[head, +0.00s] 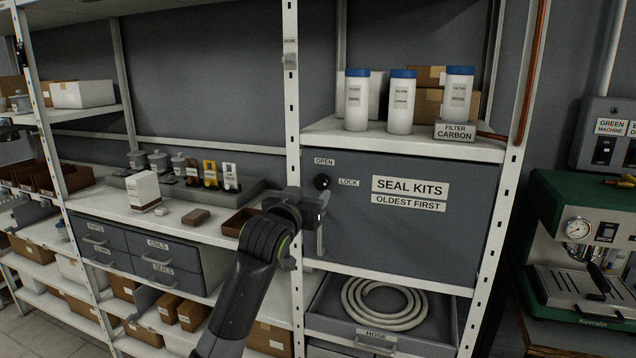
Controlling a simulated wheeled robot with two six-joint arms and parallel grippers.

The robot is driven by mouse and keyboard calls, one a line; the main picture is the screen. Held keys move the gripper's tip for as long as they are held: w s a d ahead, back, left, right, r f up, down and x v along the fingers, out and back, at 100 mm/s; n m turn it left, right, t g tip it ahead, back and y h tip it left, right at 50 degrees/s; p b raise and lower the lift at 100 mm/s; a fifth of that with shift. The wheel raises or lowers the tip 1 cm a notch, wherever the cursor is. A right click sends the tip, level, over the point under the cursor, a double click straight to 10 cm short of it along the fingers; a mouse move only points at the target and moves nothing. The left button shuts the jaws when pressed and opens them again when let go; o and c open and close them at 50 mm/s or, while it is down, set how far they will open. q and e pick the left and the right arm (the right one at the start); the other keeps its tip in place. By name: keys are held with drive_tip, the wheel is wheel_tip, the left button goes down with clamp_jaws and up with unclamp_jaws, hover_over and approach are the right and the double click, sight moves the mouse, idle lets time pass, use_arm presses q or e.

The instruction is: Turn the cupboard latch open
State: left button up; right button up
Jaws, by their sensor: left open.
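The cupboard (410,235) is a grey door marked SEAL KITS, OLDEST FIRST, and it is shut. Its latch is a round black knob (322,182) near the door's upper left corner. An OPEN label (324,162) is above the knob and a LOCK label (348,182) is to its right. My left gripper (318,205) is open, just below the knob and in front of the door's left edge. I cannot tell whether it touches the knob. The gripper hides part of the door edge, and its fingers are hard to make out. My right gripper is out of view.
White bottles with blue lids (401,102) stand on the shelf above the cupboard. An open drawer below holds a coiled hose (384,303). A white rack post (291,90) rises just left of the door. A green coffee machine (585,245) stands at the right.

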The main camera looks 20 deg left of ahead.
sight(320, 183)
use_arm(q)
drive_tip(key=shift+w+d+p, duration=0.15)
drive_tip(key=shift+w+p, duration=0.55)
drive_tip(key=shift+w, duration=2.7)
drive_tip(key=c, duration=1)
